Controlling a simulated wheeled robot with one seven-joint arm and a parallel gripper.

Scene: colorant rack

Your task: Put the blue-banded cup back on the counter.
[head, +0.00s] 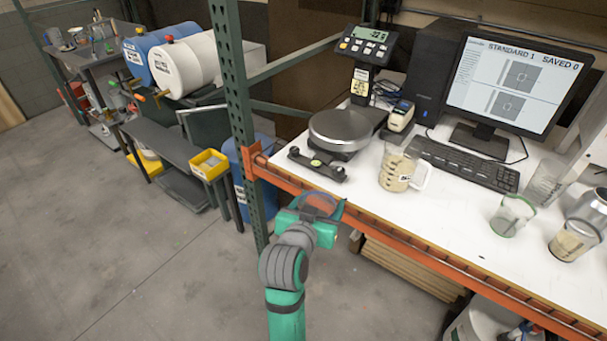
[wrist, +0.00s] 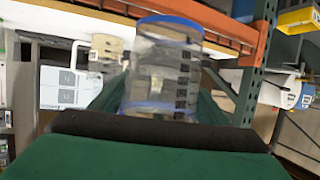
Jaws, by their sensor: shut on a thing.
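The blue-banded cup (wrist: 163,65) is clear, with blue bands at both ends and dark marks down its side. My gripper (wrist: 160,108) is shut on it in the wrist view. In the head view the cup (head: 320,204) shows only in part, as a clear rim above my gripper (head: 315,214). The cup is off the white counter (head: 350,215), in front of its orange front beam. I cannot tell the exact gap to the edge. The lower part of the cup is hidden by my gripper.
The counter carries a round-plated scale (head: 340,128), a black level-like bar (head: 317,165), a cream-filled jug (head: 397,170), a keyboard (head: 460,165), a monitor (head: 515,80) and a green-rimmed cup (head: 511,216). A green rack post (head: 232,100) stands left. The front middle counter is clear.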

